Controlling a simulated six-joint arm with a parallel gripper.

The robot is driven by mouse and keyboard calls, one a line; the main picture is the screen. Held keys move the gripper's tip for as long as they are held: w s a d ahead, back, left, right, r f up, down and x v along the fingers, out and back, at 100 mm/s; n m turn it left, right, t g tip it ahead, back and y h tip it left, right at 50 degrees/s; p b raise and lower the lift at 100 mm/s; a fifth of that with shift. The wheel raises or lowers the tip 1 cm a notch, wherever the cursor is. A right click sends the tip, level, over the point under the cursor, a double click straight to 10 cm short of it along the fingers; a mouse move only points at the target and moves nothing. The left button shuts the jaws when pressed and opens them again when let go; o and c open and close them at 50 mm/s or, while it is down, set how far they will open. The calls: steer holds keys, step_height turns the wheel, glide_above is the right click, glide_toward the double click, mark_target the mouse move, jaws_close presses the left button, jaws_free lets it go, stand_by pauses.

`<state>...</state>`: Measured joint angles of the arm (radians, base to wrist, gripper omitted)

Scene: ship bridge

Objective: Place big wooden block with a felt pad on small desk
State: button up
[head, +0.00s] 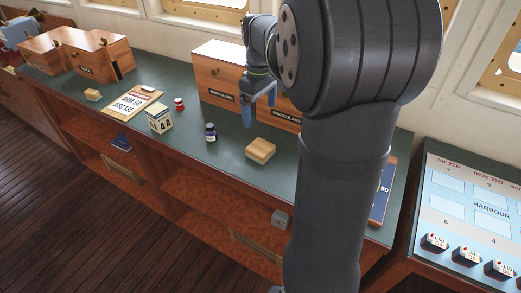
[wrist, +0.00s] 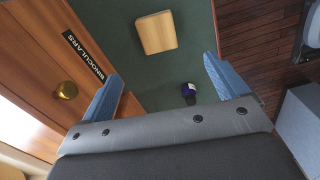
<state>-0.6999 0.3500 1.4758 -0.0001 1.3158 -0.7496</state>
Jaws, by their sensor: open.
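A big light wooden block (head: 260,150) lies flat on the green top of the long counter, below and right of my gripper in the head view. It also shows near the top of the wrist view (wrist: 157,32), beyond the fingertips. No felt pad can be made out on it. My gripper (head: 259,104) is open and empty, held above the counter in front of the binoculars box. In the wrist view its blue fingers (wrist: 163,72) are spread wide. A smaller wooden block (head: 92,95) lies farther left. I cannot tell which surface is the small desk.
A binoculars box (head: 217,72) stands close to my gripper. A dark blue bottle (head: 211,132), a cube calendar (head: 160,120), a small red jar (head: 179,104) and a clipboard (head: 133,101) stand or lie to the left. A lit HARBOUR panel (head: 470,205) is at the right.

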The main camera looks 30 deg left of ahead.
glide_above(260, 147)
steer(key=f, duration=1)
steer(key=shift+s+d+f, duration=0.1)
steer(key=shift+s+f, duration=0.1)
steer(key=shift+w+f, duration=0.15)
steer(key=shift+f, duration=1.2)
steer(key=shift+w+f, duration=0.15)
steer(key=shift+f, duration=1.15)
steer(key=c, duration=1.2)
